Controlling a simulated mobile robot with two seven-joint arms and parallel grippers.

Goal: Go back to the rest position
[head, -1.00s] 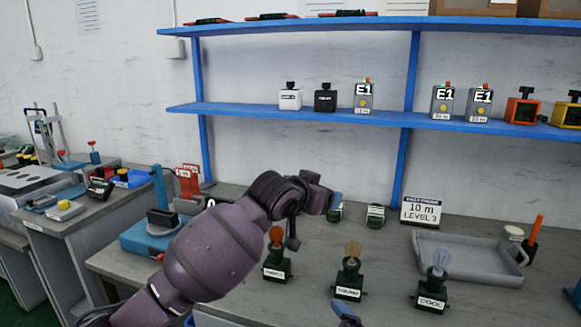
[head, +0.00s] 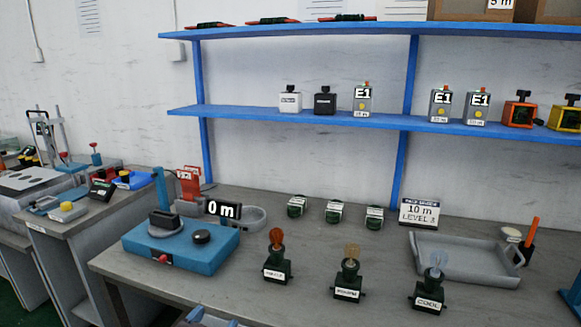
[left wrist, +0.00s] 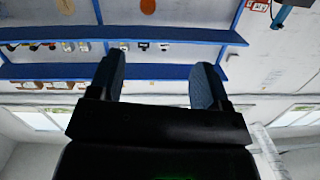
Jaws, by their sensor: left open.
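My left gripper (left wrist: 161,82) shows in the left wrist view with its two dark blue fingers wide apart and nothing between them. Behind the fingers are the wall and the blue shelves (left wrist: 150,72), well away from them. In the head view my left arm is out of the space over the workbench (head: 340,240). A small blue and grey shape at the bottom edge is too cut off to identify. My right gripper is not in view.
Three lamp holders with bulbs, amber (head: 277,260), yellowish (head: 350,275) and clear (head: 430,285), stand along the bench front. A grey tray (head: 465,275) is at right, a blue device (head: 180,250) at left. Three small dark green units (head: 334,212) stand behind.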

